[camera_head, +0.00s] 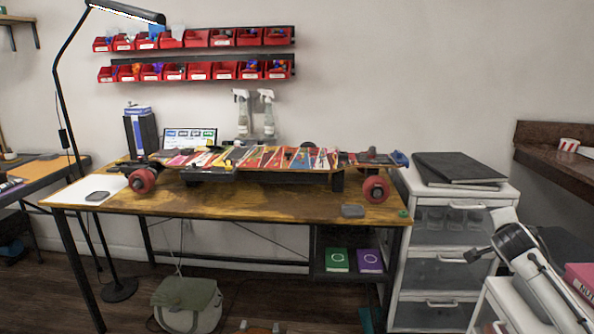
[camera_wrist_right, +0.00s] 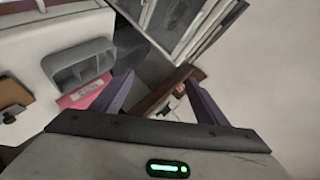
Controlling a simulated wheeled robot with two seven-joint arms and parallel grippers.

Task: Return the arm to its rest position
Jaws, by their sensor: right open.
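My right arm (camera_head: 535,270) comes in at the lower right of the head view, white with a dark joint, raised beside the drawer unit. Beyond the fingers are a brown shelf edge and a pink box (camera_wrist_right: 83,92). My left arm and left gripper are not in view.
A skateboard (camera_head: 262,158) with red wheels lies across the wooden workbench (camera_head: 240,204). A white drawer unit (camera_head: 405,284) stands right of the bench, close to my right arm. A brown shelf (camera_head: 550,160) juts from the right wall. A grey organiser (camera_wrist_right: 80,65) shows in the wrist view.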

